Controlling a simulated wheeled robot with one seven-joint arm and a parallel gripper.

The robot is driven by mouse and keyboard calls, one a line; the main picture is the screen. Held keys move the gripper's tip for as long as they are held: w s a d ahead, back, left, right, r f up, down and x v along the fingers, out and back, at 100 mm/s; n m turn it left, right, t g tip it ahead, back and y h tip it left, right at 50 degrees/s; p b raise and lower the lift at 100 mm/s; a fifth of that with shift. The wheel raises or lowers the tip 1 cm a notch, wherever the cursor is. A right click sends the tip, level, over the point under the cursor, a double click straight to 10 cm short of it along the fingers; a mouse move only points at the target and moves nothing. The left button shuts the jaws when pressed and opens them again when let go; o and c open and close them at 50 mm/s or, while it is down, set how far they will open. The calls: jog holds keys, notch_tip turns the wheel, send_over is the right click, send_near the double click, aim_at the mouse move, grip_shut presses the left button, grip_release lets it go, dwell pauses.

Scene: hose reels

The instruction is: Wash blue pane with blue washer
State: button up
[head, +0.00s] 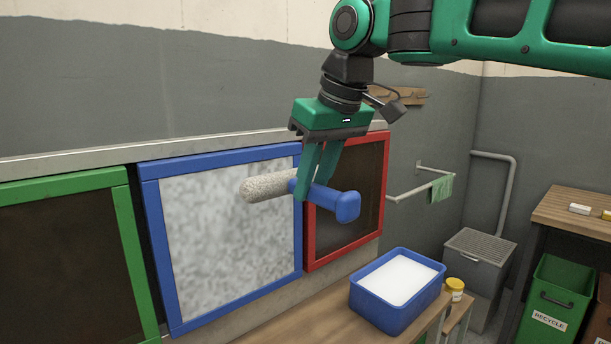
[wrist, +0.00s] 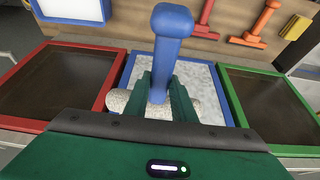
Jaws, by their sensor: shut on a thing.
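The blue pane (head: 225,235) has a blue frame around glass covered in mottled white-grey. It stands between the green and red panes in the head view, and it also shows behind my fingers in the wrist view (wrist: 201,84). The blue washer (head: 344,206) has a blue handle and a fuzzy whitish roller head. My gripper (head: 309,188) is shut on its handle, and the roller head points toward the blue pane. I cannot tell whether the head touches the glass. In the wrist view, my fingers partly hide the washer (wrist: 170,38).
A green-framed dark pane (head: 65,250) is left and a red-framed dark pane (head: 345,215) right. A blue tub of white contents (head: 436,268) sits on the wooden bench (head: 300,325), beside a small yellow jar (head: 455,289). Red (wrist: 203,28) and orange (wrist: 262,25) tools are at the back.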

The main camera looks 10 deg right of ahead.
aim_at(287, 172)
jog(key=shift+w+a+r, duration=0.2)
jog(key=shift+w+a, duration=0.1)
jog(key=shift+a, duration=0.1)
jog(key=shift+w+a, duration=0.7)
jog(key=shift+w, duration=0.3)
jog(key=shift+w+a, duration=0.65)
jog(key=shift+w, duration=0.35)
jog(key=shift+w+a, duration=0.45)
jog(key=shift+w, duration=0.1)
jog(key=shift+f, duration=0.1)
jog(key=shift+s+f, duration=0.1)
jog(key=shift+f, duration=3.4)
notch_tip(287, 172, down, 20)
jog(key=shift+f, duration=0.2)
dwell(0.5)
